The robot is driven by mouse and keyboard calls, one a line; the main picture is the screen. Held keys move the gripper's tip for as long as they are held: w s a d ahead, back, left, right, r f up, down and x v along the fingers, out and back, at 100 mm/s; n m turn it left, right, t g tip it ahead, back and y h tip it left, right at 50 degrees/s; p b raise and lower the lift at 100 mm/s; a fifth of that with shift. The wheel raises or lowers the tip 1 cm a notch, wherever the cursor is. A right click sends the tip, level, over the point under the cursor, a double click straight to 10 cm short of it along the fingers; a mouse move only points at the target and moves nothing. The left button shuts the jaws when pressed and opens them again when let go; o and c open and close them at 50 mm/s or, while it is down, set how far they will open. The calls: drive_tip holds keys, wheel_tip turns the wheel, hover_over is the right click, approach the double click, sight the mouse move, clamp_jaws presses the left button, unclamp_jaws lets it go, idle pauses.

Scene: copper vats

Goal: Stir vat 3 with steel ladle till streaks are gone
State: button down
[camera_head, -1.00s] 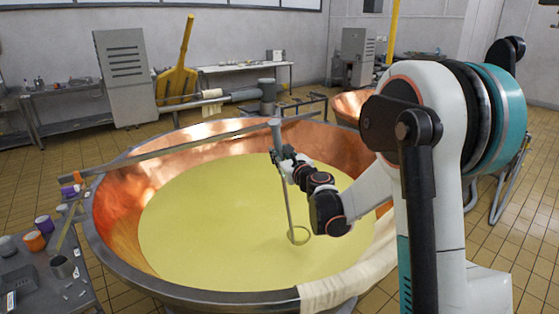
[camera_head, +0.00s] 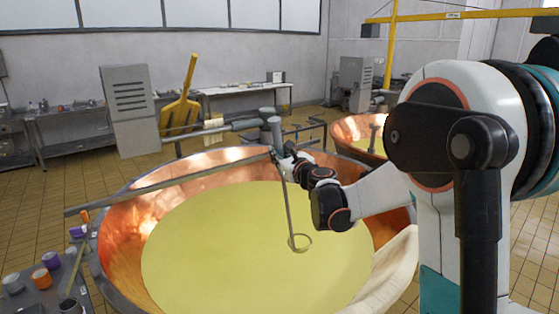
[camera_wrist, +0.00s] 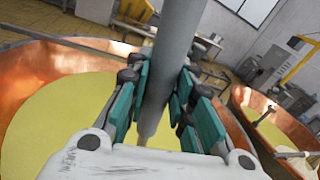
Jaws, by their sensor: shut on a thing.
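The large copper vat (camera_head: 120,245) in front of me holds an even pale yellow liquid (camera_head: 220,250); I see no streaks in it and no number on it. My gripper (camera_head: 281,160) is above the vat's far half, shut on the upper handle of the steel ladle (camera_head: 289,205). The ladle hangs slightly tilted, its ring end over the liquid right of centre. I cannot tell whether the ring touches the surface. In the wrist view, the grey handle (camera_wrist: 168,65) runs between the teal finger pads of my gripper (camera_wrist: 163,95).
A metal bar (camera_head: 150,187) spans the vat's back left. A cloth (camera_head: 390,270) drapes over its right rim. A second copper vat (camera_head: 350,130) stands behind right. A side table (camera_head: 40,290) with small cups is at the left. A yellow paddle (camera_head: 182,105) stands behind.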

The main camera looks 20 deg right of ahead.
wheel_tip(320, 180, up, 11)
drive_tip(key=p, duration=0.6)
drive_tip(key=shift+f, duration=0.25)
idle(0.3)
